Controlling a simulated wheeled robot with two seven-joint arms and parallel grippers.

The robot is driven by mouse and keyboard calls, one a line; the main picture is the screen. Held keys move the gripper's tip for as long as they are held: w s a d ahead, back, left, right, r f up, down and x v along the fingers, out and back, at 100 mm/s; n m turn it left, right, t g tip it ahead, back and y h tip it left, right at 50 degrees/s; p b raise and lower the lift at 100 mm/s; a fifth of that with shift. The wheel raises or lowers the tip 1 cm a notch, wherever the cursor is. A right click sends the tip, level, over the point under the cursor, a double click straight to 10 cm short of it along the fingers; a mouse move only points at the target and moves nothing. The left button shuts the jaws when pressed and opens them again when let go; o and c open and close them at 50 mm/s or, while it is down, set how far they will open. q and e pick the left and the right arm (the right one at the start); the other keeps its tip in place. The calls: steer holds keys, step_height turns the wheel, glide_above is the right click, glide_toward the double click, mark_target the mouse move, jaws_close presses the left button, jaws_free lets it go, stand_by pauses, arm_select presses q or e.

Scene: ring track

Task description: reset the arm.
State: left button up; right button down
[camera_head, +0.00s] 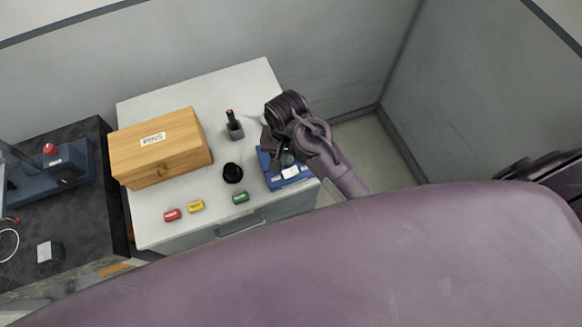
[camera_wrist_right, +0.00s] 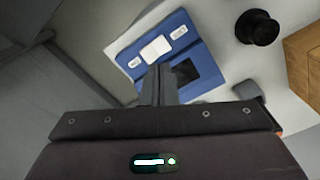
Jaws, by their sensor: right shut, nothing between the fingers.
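My right arm comes in from the right in the head view, and its gripper (camera_head: 278,158) is over the blue device (camera_head: 292,178) at the right end of the white cabinet top. In the right wrist view my right gripper (camera_wrist_right: 158,75) is shut and empty, its fingers in front of the blue device (camera_wrist_right: 190,40). That device has white labels and a dark square. I cannot tell whether the fingertips touch it. My left gripper is not in view.
A wooden box (camera_head: 190,135) labelled PINS, a black round part (camera_head: 232,173), a small holder (camera_head: 235,130) and red (camera_head: 172,215), yellow (camera_head: 196,206) and green (camera_head: 240,198) pieces stand on the white cabinet top (camera_head: 160,232). A dark bench (camera_head: 90,225) is at left; grey walls enclose the back and right.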

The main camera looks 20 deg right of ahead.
steer(key=shift+d, duration=0.1)
steer(key=s+d+r+n+t, duration=0.4)
steer(key=s+d+r+n, duration=0.4)
steer(key=r, duration=0.2)
step_height(320, 180, down, 38)
steer(key=s+g+b, duration=0.2)
steer(key=b, duration=0.6)
steer(key=s+d+f+b, duration=0.1)
steer(key=s+f+b, duration=0.2)
steer(key=s+f, duration=0.7)
steer(key=s+d+f+g+b, duration=0.1)
steer(key=s+d+f+b, duration=0.1)
steer(key=s+f, duration=0.8)
step_height(320, 180, down, 5)
steer(key=shift+f+b, duration=0.1)
steer(key=shift+b, duration=0.7)
